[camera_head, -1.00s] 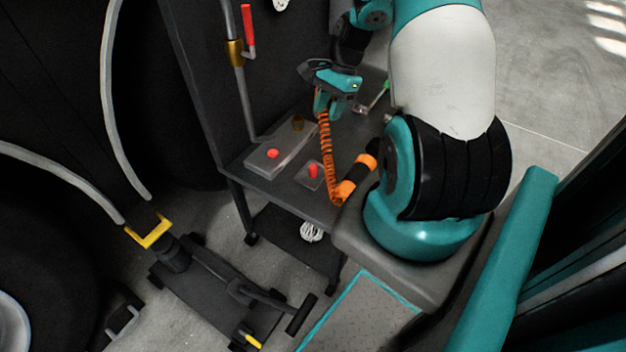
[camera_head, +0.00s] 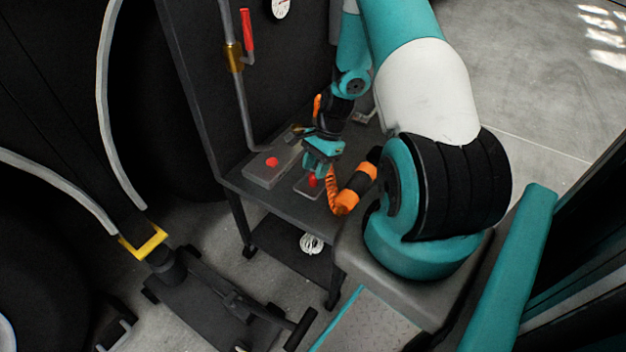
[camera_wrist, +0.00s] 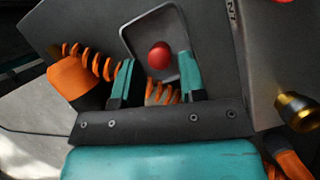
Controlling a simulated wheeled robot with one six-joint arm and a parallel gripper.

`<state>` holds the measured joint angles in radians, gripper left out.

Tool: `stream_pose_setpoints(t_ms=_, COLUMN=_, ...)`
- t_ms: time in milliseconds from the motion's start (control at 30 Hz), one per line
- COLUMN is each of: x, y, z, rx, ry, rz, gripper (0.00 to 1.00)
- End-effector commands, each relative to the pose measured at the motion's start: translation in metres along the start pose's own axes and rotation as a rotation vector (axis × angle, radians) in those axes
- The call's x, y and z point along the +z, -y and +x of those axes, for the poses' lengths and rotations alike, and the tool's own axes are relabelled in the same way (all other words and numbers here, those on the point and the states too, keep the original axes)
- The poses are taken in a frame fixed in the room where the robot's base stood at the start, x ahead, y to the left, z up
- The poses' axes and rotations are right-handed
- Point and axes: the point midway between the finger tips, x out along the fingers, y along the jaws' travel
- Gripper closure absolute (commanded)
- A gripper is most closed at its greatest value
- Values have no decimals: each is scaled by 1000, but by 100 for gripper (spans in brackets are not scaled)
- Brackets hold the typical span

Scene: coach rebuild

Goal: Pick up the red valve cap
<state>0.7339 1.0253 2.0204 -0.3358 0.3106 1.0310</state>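A red cap (camera_head: 312,180) sits in a small grey tray (camera_head: 301,189) on the dark bench. In the wrist view the red cap (camera_wrist: 159,55) shows round, inside the tray's raised rim (camera_wrist: 127,38). My gripper (camera_head: 317,172) is just above the tray and partly covers it in the head view. In the wrist view its two teal fingers (camera_wrist: 156,66) are apart, with the cap between and slightly beyond their tips. I cannot tell the remaining height. A second red piece (camera_head: 271,162) sits on a grey block (camera_head: 262,177) to the left.
An orange coiled hose (camera_wrist: 97,62) lies close to the left finger, with an orange and black handle (camera_head: 357,184) beside the tray. A brass fitting (camera_wrist: 297,110) stands on the block. A pipe with a red lever (camera_head: 247,33) rises behind the bench.

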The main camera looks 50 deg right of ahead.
Motion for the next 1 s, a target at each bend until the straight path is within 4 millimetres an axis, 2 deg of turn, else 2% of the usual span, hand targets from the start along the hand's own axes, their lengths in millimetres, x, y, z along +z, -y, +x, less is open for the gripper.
stream_pose_setpoints(t_ms=33, x=-1, y=-2, z=12, rx=4, ry=2, rz=0, gripper=62)
stream_pose_setpoints(t_ms=167, x=-1, y=-2, z=30, rx=3, ry=2, rz=-1, gripper=62)
stream_pose_setpoints(t_ms=400, x=0, y=-1, z=33, rx=0, ry=0, rz=0, gripper=62)
stream_pose_setpoints(t_ms=433, x=0, y=-1, z=33, rx=0, ry=0, rz=0, gripper=64)
stream_pose_setpoints(t_ms=600, x=0, y=-1, z=33, rx=0, ry=0, rz=0, gripper=100)
stream_pose_setpoints(t_ms=867, x=0, y=-1, z=32, rx=0, ry=0, rz=-1, gripper=100)
stream_pose_setpoints(t_ms=1000, x=3, y=-1, z=25, rx=0, ry=0, rz=-1, gripper=100)
